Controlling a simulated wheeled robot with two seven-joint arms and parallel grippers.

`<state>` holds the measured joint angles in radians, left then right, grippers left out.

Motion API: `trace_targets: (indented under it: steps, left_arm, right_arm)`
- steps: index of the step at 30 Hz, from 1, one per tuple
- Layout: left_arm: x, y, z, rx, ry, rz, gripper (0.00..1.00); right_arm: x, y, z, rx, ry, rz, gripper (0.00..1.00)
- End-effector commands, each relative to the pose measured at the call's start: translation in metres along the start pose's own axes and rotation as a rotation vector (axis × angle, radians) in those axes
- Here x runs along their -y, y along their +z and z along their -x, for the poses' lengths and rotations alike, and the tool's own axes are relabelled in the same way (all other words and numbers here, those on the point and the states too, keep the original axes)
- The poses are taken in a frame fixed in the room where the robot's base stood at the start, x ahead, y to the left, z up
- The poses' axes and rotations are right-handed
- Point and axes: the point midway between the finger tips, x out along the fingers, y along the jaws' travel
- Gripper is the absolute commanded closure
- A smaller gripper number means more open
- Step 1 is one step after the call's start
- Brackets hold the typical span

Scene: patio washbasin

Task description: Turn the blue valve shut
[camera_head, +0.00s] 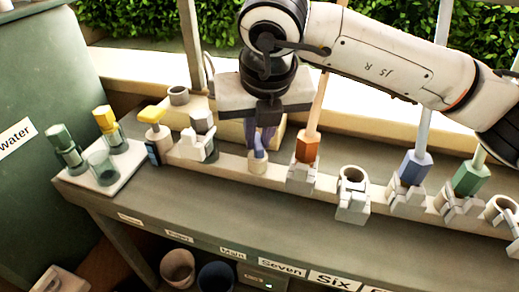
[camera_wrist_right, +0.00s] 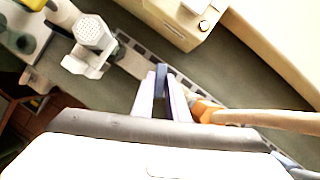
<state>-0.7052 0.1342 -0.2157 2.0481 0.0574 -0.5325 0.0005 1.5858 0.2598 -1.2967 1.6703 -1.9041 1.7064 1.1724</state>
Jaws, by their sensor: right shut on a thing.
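The blue valve shows in the head view as a small blue piece (camera_head: 258,143) on a pale round base (camera_head: 258,162) along the beige rail. My right gripper (camera_head: 262,132) comes down on it from above and is shut on it. In the right wrist view the dark blue handle (camera_wrist_right: 160,83) stands between the two pale fingers (camera_wrist_right: 161,98), which lie along its sides. The gripper hides much of the valve, and I cannot tell how far it is turned. My left gripper is not in view.
An orange fitting (camera_head: 307,148) with a long handle stands close right of my gripper. A grey spray head (camera_head: 202,123) stands close left. Further right are an empty holder (camera_head: 352,190), a blue fitting (camera_head: 415,168) and a green one (camera_head: 471,178). The grey counter front is clear.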

Motion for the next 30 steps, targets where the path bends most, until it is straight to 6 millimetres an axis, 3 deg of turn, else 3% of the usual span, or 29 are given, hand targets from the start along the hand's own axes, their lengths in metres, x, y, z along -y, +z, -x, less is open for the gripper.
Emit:
trace_targets:
  steps: [4, 15, 30]
  left_arm:
    - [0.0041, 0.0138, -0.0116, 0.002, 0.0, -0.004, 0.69]
    - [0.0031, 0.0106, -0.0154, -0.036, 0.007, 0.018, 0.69]
    - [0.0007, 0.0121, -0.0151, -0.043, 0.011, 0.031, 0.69]
  right_arm:
    - [-0.002, -0.001, -0.0034, 0.002, -0.051, -0.124, 1.0]
    - [-0.0035, 0.0002, -0.0012, 0.0, -0.15, -0.363, 1.0]
    - [-0.0034, 0.0014, 0.0001, 0.0, -0.191, -0.463, 1.0]
